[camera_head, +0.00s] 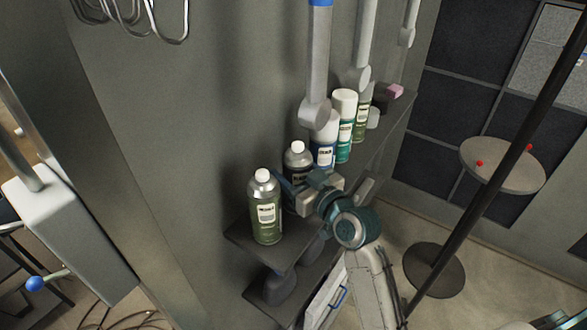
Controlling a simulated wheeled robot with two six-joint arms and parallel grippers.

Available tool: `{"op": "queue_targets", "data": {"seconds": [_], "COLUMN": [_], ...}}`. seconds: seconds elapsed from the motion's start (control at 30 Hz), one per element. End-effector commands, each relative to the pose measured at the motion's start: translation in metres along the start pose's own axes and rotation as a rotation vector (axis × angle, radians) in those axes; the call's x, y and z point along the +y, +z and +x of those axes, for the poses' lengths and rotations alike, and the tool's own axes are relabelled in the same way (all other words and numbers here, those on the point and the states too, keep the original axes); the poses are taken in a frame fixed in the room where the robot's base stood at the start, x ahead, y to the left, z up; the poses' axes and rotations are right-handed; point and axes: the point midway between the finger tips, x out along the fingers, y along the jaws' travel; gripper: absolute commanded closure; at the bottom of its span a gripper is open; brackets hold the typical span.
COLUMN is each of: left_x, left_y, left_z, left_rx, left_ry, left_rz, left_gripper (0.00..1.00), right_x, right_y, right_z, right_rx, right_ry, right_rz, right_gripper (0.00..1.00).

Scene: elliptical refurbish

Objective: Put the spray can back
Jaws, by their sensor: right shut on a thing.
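A green spray can (265,214) with a white cap and a pale label is upright at the near left end of the dark wall shelf (287,247). My right gripper (284,188) reaches in from the right at the can's upper side and is shut on it; the far finger is partly hidden. The can's base is at the shelf top, but I cannot tell whether it rests there. My left gripper is not in view.
A grey bottle (297,158), a blue-labelled can (325,142) and a teal can (344,124) stand in a row behind. Grey tools (314,70) hang above. A lower shelf (262,301) holds dark objects. A round stool (503,168) stands at right.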

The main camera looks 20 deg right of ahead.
Motion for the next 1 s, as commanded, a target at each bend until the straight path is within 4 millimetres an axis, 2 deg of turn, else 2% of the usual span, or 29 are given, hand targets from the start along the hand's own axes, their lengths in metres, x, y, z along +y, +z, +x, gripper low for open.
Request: {"op": "queue_targets", "data": {"seconds": [0.3,0.33,0.4,0.43,0.77,0.87,1.0], "left_x": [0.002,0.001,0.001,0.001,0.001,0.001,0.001], "left_y": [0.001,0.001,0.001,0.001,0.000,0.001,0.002], "left_z": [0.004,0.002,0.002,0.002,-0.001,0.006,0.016], "left_rx": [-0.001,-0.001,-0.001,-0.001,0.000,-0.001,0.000], "left_ry": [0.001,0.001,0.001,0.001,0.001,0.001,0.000], "left_rz": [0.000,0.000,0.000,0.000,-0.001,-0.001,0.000], "left_gripper": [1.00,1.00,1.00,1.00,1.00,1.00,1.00], "right_x": [0.000,0.000,0.000,0.000,0.000,0.001,0.000], "right_y": [0.003,0.002,0.002,0.002,-0.002,0.002,0.004], "right_z": [0.000,0.000,0.000,0.000,0.000,-0.011,-0.039], "right_rx": [0.003,0.001,0.001,0.000,0.001,-0.001,-0.002], "right_ry": [0.000,0.000,0.000,0.000,0.000,0.000,0.000], "right_rz": [0.000,0.000,0.000,0.000,0.000,-0.002,-0.006], "right_gripper": [0.68,0.35,0.21,0.19,0.19,0.19,0.19]}}
